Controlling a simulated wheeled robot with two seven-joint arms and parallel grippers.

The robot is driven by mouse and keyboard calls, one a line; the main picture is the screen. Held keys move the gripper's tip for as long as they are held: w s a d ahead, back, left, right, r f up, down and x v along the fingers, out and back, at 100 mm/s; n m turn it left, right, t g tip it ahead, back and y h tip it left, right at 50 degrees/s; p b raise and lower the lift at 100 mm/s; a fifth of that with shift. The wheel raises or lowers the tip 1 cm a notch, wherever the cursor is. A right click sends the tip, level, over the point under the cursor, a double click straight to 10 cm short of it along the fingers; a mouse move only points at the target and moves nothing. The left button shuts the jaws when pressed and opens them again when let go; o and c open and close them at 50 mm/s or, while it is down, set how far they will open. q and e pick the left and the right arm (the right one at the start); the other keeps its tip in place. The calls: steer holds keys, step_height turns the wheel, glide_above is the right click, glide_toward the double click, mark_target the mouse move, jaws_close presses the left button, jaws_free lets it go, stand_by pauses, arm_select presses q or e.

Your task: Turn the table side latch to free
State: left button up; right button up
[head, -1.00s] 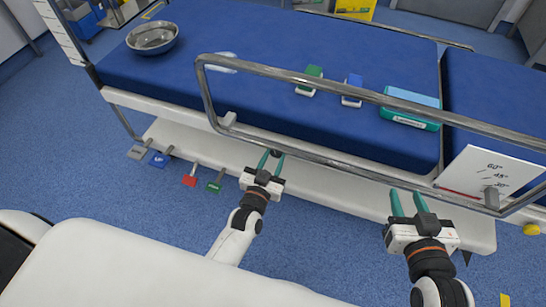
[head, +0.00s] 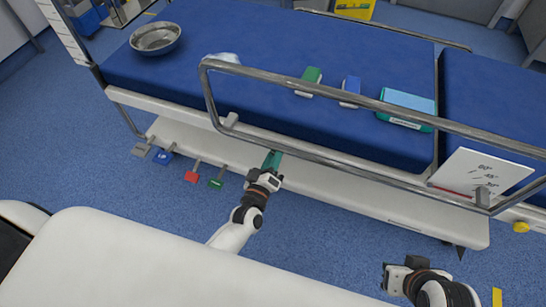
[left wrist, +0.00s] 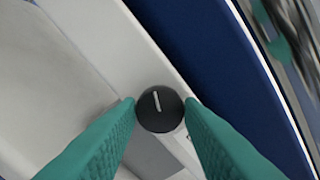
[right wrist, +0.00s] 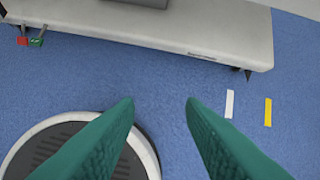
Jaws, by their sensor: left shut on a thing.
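The side latch is a round black knob with a white pointer line (left wrist: 158,108) on the white side of the operating table, seen in the left wrist view. Its line points nearly straight up in that view, tilted slightly left. My left gripper (left wrist: 160,112) is shut on the knob, one teal fingertip at each side. In the head view, my left gripper (head: 272,162) reaches the table side under the rail and hides the knob. My right gripper (right wrist: 160,105) is open and empty over the blue floor, low at the right in the head view (head: 392,268).
A metal side rail (head: 350,103) runs above the left gripper. Several coloured pedals, among them a red one (head: 192,177), stand at the lower left. A white angle card (head: 480,172) is at the right. A bowl (head: 155,38) and a teal box (head: 405,108) lie on the mattress.

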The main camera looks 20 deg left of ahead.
arm_select(q)
steer(key=shift+f+n, duration=0.1)
steer(key=shift+n, duration=2.6)
arm_select(e)
steer(key=shift+w+a+r+t, duration=0.15)
steer(key=shift+w+t, duration=0.15)
steer(key=shift+w, duration=0.15)
steer(key=shift+w+a+r+t, duration=0.15)
steer(key=shift+w+t, duration=0.15)
steer(key=shift+w, duration=0.1)
arm_select(q)
steer(key=o, duration=1)
steer(key=shift+c, duration=0.2)
